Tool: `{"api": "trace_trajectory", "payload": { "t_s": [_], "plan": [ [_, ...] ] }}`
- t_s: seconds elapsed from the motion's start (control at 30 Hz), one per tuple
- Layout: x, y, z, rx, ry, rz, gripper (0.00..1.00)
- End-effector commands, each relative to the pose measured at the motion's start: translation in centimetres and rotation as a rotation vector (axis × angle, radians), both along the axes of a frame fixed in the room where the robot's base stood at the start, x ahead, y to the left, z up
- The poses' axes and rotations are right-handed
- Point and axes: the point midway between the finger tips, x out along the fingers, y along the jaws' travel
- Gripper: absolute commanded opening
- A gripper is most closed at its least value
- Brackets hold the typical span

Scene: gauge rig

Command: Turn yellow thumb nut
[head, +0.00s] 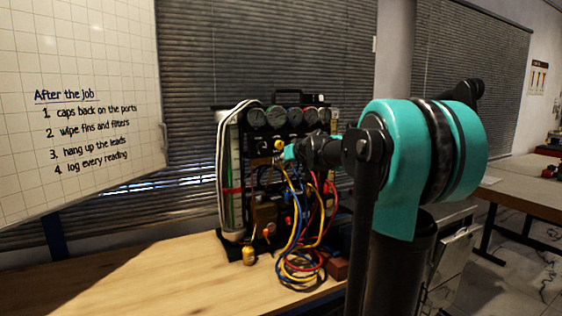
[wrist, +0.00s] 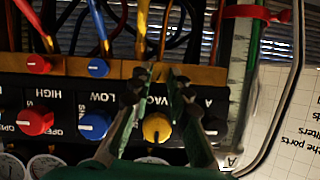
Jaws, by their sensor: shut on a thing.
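The yellow thumb nut (wrist: 143,71) sits on the brass-coloured bar in the wrist view, below the yellow hose. It is mostly hidden by my fingertips. My gripper (wrist: 163,75) has its two green fingers on it, with a narrow gap showing between the tips. The larger yellow knob (wrist: 156,128) on the black panel shows between the fingers, nearer the camera. In the head view my gripper (head: 288,153) reaches the front of the gauge rig from the right, close to a yellow knob (head: 278,146). The contact itself is too small to see there.
A red nut (wrist: 38,64) and a blue nut (wrist: 98,67) are on the same bar. Hoses (head: 295,265) hang and coil in front of the rig. The bench's left part is clear.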

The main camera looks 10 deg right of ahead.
Motion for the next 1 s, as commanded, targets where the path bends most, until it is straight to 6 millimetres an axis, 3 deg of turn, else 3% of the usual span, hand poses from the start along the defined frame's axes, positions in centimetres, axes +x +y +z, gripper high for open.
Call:
{"api": "trace_trajectory", "payload": {
  "t_s": [0.47,1.0],
  "plan": [
    [0.04,-0.20,-0.01,0.075,0.024,-0.001,0.00],
    [0.22,-0.72,-0.30,0.511,0.165,-0.001,0.00]
  ]
}}
